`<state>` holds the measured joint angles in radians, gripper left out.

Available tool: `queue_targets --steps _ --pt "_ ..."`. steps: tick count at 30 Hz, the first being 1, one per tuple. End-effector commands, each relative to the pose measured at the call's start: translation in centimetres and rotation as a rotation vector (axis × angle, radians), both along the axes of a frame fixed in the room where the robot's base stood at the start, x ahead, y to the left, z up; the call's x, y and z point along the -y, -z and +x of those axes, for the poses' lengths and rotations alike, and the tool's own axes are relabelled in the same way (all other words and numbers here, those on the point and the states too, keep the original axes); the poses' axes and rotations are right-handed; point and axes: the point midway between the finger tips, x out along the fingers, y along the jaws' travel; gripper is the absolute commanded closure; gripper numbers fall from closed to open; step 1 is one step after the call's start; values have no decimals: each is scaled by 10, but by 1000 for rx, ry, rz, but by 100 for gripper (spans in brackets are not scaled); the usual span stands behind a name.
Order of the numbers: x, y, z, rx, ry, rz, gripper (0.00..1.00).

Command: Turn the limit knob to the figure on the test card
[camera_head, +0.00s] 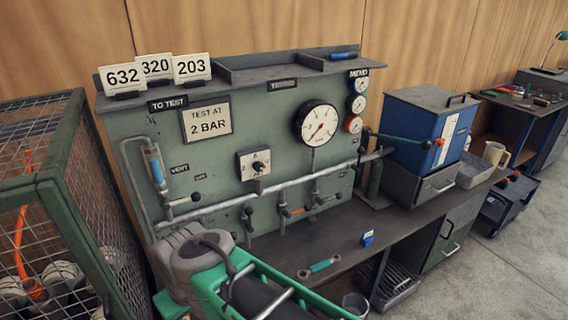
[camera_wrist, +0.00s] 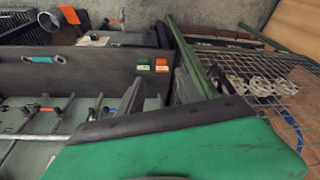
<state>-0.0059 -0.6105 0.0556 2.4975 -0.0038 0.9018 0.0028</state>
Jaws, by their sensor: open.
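The test card (camera_head: 207,120) on the green panel reads "TEST AT 2 BAR". A dark knob (camera_head: 258,167) sits on a pale square plate (camera_head: 244,158) to the lower right of the card. It is the only dial-like knob I see, but its figures and pointer are too small to read. A large round gauge (camera_head: 317,122) with a red needle is to the knob's upper right. My arm crosses the bottom of the head view, below and apart from the knob. The knob does not show in the wrist view.
Pipes with valve levers (camera_head: 298,211) run across the panel below the knob. A wire cage (camera_head: 85,190) stands at left, also in the wrist view (camera_wrist: 270,85). A turquoise-handled tool (camera_head: 319,266) and a small blue item (camera_head: 367,238) lie on the worktop (camera_head: 345,235). A blue box (camera_head: 420,118) stands right.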

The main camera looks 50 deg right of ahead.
Motion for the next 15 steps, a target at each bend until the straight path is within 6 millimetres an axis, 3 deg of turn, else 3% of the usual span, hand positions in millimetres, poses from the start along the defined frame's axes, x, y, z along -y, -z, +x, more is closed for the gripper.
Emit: queue_targets --steps 4,8,11,14,15 --pt "4 -3 39 45 144 92 49" --pt "25 -3 113 141 470 340 49" --pt "58 -3 171 214 788 629 49" --pt "109 -7 217 274 1118 973 49" --pt "134 -10 231 293 1252 1129 49"
